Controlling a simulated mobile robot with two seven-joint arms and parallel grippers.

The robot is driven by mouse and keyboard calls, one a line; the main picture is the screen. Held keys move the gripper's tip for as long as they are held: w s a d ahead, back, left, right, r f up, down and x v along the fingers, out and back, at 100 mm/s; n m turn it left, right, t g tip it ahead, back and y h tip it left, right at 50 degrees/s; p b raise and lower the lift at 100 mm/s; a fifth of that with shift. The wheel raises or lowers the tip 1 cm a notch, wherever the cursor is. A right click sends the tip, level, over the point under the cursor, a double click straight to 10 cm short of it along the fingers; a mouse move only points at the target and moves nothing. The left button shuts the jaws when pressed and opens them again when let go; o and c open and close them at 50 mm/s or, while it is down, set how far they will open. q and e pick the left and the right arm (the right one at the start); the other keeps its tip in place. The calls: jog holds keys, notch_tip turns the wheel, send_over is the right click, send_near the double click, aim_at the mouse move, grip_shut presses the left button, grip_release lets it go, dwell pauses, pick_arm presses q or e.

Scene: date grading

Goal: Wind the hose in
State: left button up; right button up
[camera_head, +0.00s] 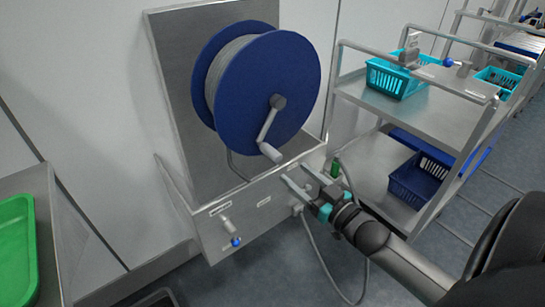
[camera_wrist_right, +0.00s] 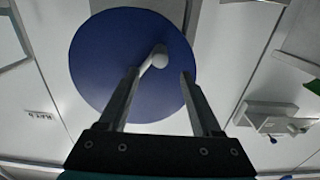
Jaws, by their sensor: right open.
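The hose reel (camera_head: 290,75) is a blue disc mounted on a steel wall panel, with grey hose (camera_head: 224,72) wound behind its front flange. Its crank (camera_head: 268,130) points down, ending in a pale grip. In the right wrist view the blue flange (camera_wrist_right: 105,65) fills the upper middle, and the pale grip (camera_wrist_right: 160,57) shows between and just beyond the fingertips. My right gripper (camera_head: 296,174) is open and empty, below and right of the crank grip, apart from it in the head view. A loose grey hose length (camera_head: 318,250) hangs below the box. My left gripper is out of view.
A steel box (camera_head: 265,205) with a blue-knobbed valve (camera_head: 236,241) juts out under the reel. A steel cart (camera_head: 430,110) with a teal basket (camera_head: 385,80) and a dark blue basket (camera_head: 410,188) stands right. A green tray (camera_head: 15,250) lies at left.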

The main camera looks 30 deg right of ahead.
aim_at(280, 160)
jog(key=w, duration=0.2)
jog(key=w+b, duration=0.1)
jog(key=w, duration=0.2)
jog(key=w+b, duration=0.1)
jog(key=w, duration=0.1)
jog(key=shift+w+a, duration=0.3)
jog(key=shift+w, duration=0.1)
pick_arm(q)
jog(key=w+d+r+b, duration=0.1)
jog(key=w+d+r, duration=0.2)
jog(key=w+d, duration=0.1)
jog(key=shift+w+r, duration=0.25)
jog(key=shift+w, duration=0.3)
pick_arm(e)
jog(key=shift+w+a, duration=0.15)
jog(key=shift+w, duration=1.05)
grip_shut()
